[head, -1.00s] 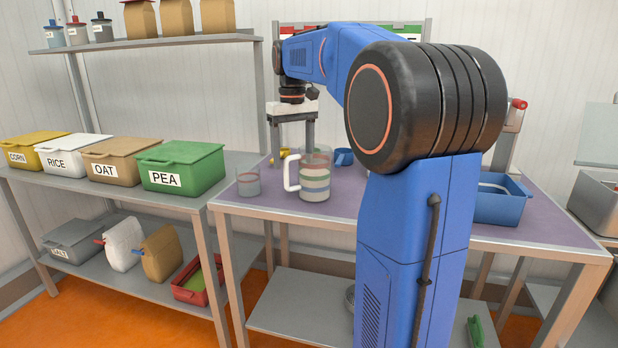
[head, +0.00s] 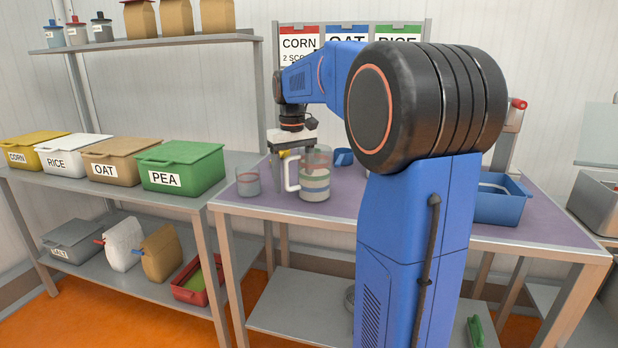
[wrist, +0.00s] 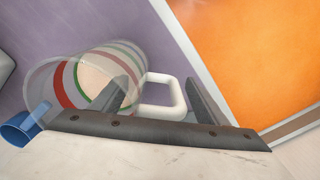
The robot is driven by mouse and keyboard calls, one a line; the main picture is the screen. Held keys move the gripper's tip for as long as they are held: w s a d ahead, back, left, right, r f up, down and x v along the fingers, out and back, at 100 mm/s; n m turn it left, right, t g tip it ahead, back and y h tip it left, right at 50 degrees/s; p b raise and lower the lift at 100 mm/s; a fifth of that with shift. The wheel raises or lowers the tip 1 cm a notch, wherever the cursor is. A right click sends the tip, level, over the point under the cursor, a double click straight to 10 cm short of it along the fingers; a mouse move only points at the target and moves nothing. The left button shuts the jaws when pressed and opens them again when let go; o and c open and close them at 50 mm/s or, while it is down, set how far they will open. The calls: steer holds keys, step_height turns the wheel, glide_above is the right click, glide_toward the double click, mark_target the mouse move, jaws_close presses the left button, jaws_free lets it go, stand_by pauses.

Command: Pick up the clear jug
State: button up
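The clear jug (head: 316,186) stands upright on the purple-topped table, with coloured bands around it and a white handle (head: 290,176) on its left. In the wrist view the jug (wrist: 84,86) shows left of centre, partly covered by one finger. Its white handle (wrist: 162,77) appears between the two fingers. My gripper (head: 290,166) points down at the jug's handle side, fingers spread, and also shows in the wrist view (wrist: 157,88). It is open, with a gap visible between the handle and the right finger. The lower fingers are partly hidden in the head view.
A smaller clear cup (head: 248,184) stands left of the jug. A blue cup (head: 343,157) is behind it, and a yellow item (head: 284,153) is partly hidden by my gripper. A blue bin (head: 500,205) sits at the right. The table's front edge is close to the jug.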

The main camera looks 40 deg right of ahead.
jaws_close()
steer(key=shift+r, duration=0.1)
step_height(320, 180, up, 10)
steer(key=shift+f, duration=0.1)
steer(key=shift+s, duration=0.1)
stand_by(0.3)
